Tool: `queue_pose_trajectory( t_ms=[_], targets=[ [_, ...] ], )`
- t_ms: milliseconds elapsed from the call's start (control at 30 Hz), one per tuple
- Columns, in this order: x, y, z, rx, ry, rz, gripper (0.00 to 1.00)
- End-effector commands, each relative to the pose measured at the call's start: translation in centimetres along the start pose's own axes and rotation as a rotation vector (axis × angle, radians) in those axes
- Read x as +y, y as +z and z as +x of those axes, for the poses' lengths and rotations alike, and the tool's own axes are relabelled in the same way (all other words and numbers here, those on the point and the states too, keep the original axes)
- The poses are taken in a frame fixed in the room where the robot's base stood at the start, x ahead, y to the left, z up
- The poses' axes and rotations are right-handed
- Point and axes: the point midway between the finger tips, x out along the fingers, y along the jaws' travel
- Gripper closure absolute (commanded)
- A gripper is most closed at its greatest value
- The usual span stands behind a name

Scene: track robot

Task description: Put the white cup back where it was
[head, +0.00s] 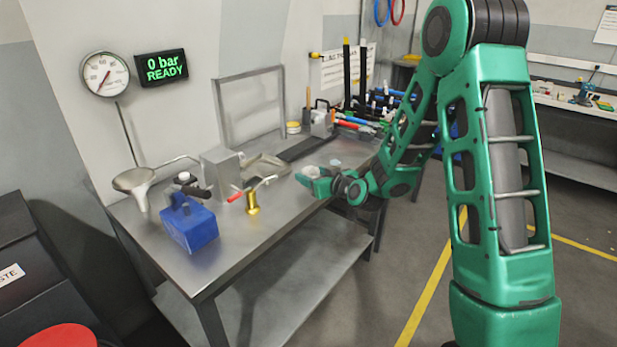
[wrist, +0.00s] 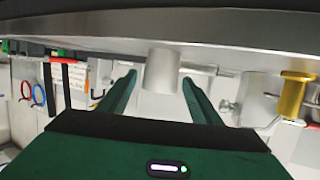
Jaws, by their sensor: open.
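The white cup (wrist: 162,70) shows in the wrist view, which is upside down. It stands upright at the table edge, between the two green fingers of my gripper (wrist: 160,82). The fingers are open, with a visible gap on each side of the cup. In the head view my gripper (head: 315,180) is low over the front edge of the metal table (head: 265,225). A small pale shape between its fingers there looks like the cup (head: 312,171), mostly hidden by the gripper.
A brass piece (head: 252,202) and a blue block (head: 188,225) stand left of my gripper. A grey box (head: 221,173), a funnel (head: 134,182) and a metal frame (head: 250,105) are farther off. Tools crowd the table's far end. Bare tabletop lies between the brass piece and my gripper.

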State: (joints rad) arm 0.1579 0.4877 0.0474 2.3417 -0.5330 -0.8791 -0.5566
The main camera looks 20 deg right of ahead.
Motion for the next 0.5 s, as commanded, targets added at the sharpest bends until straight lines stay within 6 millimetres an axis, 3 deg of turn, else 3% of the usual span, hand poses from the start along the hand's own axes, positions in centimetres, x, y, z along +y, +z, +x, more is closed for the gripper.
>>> queue_pose_trajectory(
  t_ms=[300,500],
  targets=[
    [0.2,0.0,-6.6,0.000,0.004,0.003,0.42],
    [0.1,0.0,-9.3,-0.001,0.002,0.003,0.42]
  ],
)
